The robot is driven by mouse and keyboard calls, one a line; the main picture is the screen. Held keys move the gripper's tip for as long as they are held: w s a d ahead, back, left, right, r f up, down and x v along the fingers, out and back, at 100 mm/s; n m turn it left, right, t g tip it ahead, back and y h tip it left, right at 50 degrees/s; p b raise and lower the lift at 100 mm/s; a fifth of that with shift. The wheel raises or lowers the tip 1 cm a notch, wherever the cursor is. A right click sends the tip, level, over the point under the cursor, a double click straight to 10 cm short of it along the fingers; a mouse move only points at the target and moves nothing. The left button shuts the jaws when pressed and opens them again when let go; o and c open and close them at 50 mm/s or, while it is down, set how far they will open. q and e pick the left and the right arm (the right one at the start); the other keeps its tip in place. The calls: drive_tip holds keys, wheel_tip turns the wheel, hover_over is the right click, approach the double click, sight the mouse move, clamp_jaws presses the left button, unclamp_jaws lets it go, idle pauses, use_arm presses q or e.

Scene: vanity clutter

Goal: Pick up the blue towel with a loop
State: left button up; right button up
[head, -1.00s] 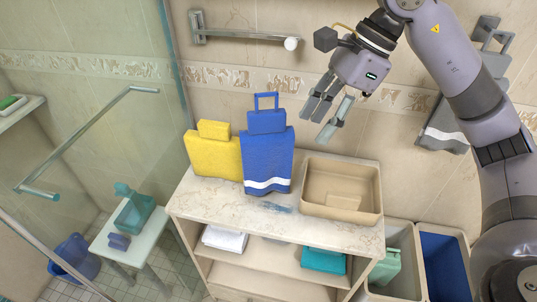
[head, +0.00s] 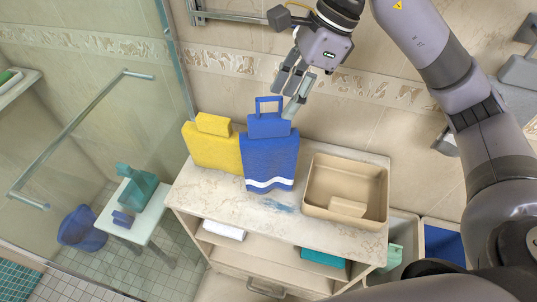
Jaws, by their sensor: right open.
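The blue towel (head: 269,158) stands upright on the marble counter, with a white wavy stripe near its bottom. A blue loop (head: 269,103) sticks up from its folded top. My right gripper (head: 290,97) is open and empty, just right of the loop, its fingers pointing down toward it. One finger overlaps the towel's top right in the picture, and I cannot tell whether they touch. My left gripper is not in view.
A yellow towel (head: 212,148) stands against the blue towel's left side. A beige bin (head: 379,203) sits on the counter (head: 225,195) to the right. A blue smear (head: 277,205) marks the counter in front. A wall rail (head: 235,16) runs above, and a glass shower panel stands left.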

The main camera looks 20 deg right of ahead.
sight(260, 116)
drive_tip(key=shift+w+a+p, duration=0.25)
drive_tip(key=shift+a, duration=0.4)
drive_tip(key=shift+w+a+p, duration=0.2)
drive_tip(key=shift+a, duration=0.4)
drive_tip(key=shift+a+f, duration=0.2)
drive_tip(key=shift+a, duration=0.15)
drive_tip(key=p+x, duration=0.1)
drive_tip(key=x, duration=0.3)
drive_tip(key=shift+f+p, duration=0.1)
drive_tip(key=shift+p, duration=0.3)
drive_tip(key=shift+w+a+f, duration=0.1)
drive_tip(key=shift+f, duration=0.1)
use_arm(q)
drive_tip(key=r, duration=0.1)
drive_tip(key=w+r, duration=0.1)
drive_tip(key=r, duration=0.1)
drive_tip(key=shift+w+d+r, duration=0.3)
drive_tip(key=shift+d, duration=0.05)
use_arm(e)
drive_tip(key=shift+c, duration=0.4)
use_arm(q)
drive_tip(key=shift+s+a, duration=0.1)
use_arm(e)
clamp_jaws()
